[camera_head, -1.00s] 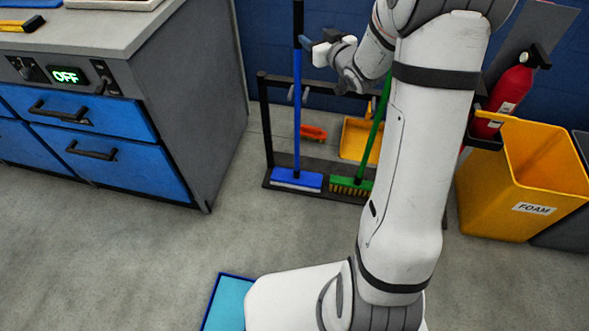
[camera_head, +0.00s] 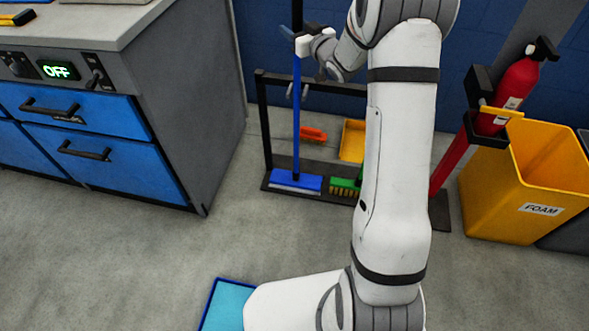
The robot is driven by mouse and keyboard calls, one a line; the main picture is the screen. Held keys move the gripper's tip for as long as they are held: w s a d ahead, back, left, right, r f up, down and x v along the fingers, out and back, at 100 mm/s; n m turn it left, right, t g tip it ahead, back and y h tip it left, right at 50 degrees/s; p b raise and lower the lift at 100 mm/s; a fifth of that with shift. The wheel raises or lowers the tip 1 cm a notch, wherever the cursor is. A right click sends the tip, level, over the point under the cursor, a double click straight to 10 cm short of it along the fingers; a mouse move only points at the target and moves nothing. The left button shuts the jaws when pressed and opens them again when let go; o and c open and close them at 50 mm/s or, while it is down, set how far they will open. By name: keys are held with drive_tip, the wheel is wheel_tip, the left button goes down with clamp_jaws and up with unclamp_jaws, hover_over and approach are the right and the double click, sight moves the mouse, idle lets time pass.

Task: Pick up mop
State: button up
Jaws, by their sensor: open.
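The mop has a blue pole (camera_head: 296,120) and a flat blue head (camera_head: 295,181) with a pale front edge. It stands upright in a dark rack against the blue wall. My gripper (camera_head: 303,43) is open at the upper part of the pole and covers a short stretch of it. I cannot tell whether the fingers are around the pole or just in front of it. My arm comes in from the right of the pole.
A green broom (camera_head: 345,187) stands right of the mop, partly hidden by my arm. The dark rack (camera_head: 262,130) also holds an orange brush (camera_head: 313,134) and a yellow dustpan (camera_head: 352,140). A workbench (camera_head: 185,115) stands left. A fire extinguisher (camera_head: 517,85) and yellow FOAM bin (camera_head: 490,190) are right.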

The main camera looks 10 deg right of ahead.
drive_tip(key=shift+c, duration=0.2)
clamp_jaws()
idle(0.3)
drive_tip(key=shift+r, duration=0.1)
